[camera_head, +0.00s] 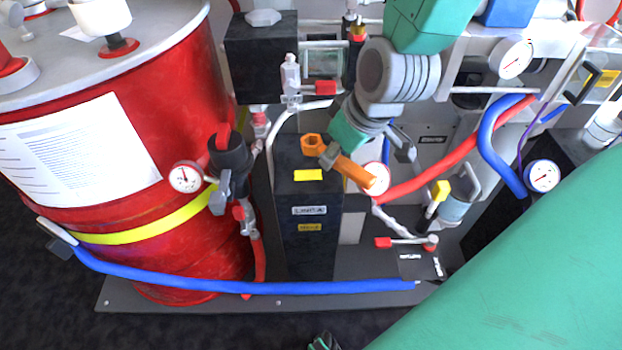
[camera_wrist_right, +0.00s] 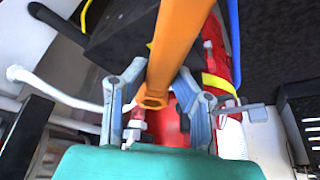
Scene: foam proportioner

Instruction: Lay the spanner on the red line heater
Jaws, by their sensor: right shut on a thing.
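The orange spanner (camera_head: 352,172) is in my right gripper (camera_head: 340,158), whose fingers close around its shaft. Its ring end lies over the top of a black upright box and its other end points right, near a gauge. The black box (camera_head: 308,225), with a yellow strip and small labels, appears to be the heater; its label text is too small to read surely. In the right wrist view the spanner (camera_wrist_right: 178,45) passes between the fingers (camera_wrist_right: 156,108), with the black box (camera_wrist_right: 125,35) beyond. I cannot tell whether spanner and box touch. My left gripper is not clearly seen.
A big red drum (camera_head: 120,190) stands left of the box. A blue hose (camera_head: 300,288) runs along the base plate in front. Red hose (camera_head: 450,165), gauges and valves crowd the right side. A black pump body (camera_head: 230,155) stands close on the left.

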